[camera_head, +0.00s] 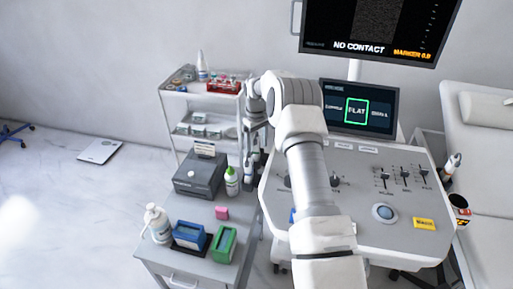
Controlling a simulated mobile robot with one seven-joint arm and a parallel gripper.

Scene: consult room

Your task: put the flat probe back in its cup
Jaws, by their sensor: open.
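My gripper (255,143) points down at the left edge of the ultrasound console (405,205). It is small and partly behind my arm; its jaws are open. Just below it a slim white probe-like piece with a blue band (248,166) stands about upright beside the console. I cannot tell whether it is the flat probe, whether it sits in a cup, or whether the jaws touch it. Another white probe (452,164) stands at the console's right side. Below it is a dark cup-like holder with a red band (460,205). The console's small screen (358,107) highlights "FLAT".
A large monitor (377,28) reads "NO CONTACT". A white shelf cart (205,97) stands behind my gripper. A grey side cabinet (197,245) at left holds a printer (200,178), bottles and blue and green boxes. An exam bed (485,150) is at right.

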